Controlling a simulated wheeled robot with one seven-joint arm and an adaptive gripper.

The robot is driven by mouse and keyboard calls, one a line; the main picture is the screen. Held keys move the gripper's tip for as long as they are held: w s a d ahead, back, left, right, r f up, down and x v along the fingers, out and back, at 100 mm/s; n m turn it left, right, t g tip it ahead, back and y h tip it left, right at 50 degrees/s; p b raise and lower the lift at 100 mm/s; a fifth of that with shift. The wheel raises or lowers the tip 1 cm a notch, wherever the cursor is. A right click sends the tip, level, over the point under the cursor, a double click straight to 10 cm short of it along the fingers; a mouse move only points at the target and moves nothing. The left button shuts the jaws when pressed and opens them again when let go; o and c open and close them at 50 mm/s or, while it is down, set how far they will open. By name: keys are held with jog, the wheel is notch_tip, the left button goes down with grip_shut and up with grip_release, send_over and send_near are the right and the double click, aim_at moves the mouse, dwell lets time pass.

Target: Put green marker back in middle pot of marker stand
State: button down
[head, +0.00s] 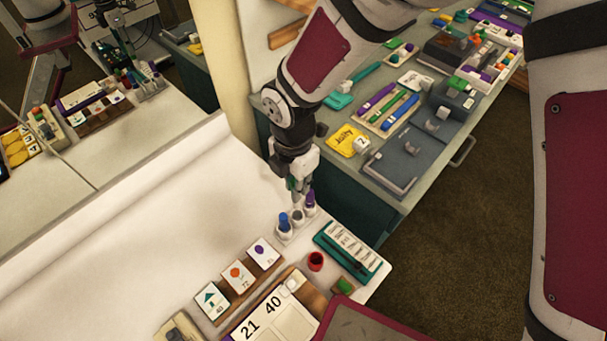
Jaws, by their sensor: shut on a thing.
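The white marker stand (283,237) is on the pale table, below my gripper. A blue marker (283,221) stands in its left pot and a purple marker (310,199) in its right pot. The middle pot (298,216) lies between them, and its inside is too small to make out. My gripper (299,193) points down just above the stand, close to the purple marker. It is shut on what looks like the green marker (291,184). Only a small green part shows, and the fingers hide the rest.
A red cup (316,261) and a teal tray (352,252) are close to the stand's right. Picture cards (237,275) and a number board (275,320) lie nearer. A mirror at left reflects the table. The pale table's left part is clear.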

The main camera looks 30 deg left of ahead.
jog(key=shift+w+f, duration=0.15)
jog(key=shift+f, duration=0.2)
jog(key=shift+w+f+b, duration=0.1)
jog(key=shift+f+b, duration=0.25)
jog(key=shift+f, duration=0.4)
jog(key=shift+f+b, duration=1.25)
jog(key=shift+f, duration=1.7)
jog(key=c, duration=1.4)
grip_release()
jog(key=shift+c, duration=0.2)
notch_tip(320, 180, up, 12)
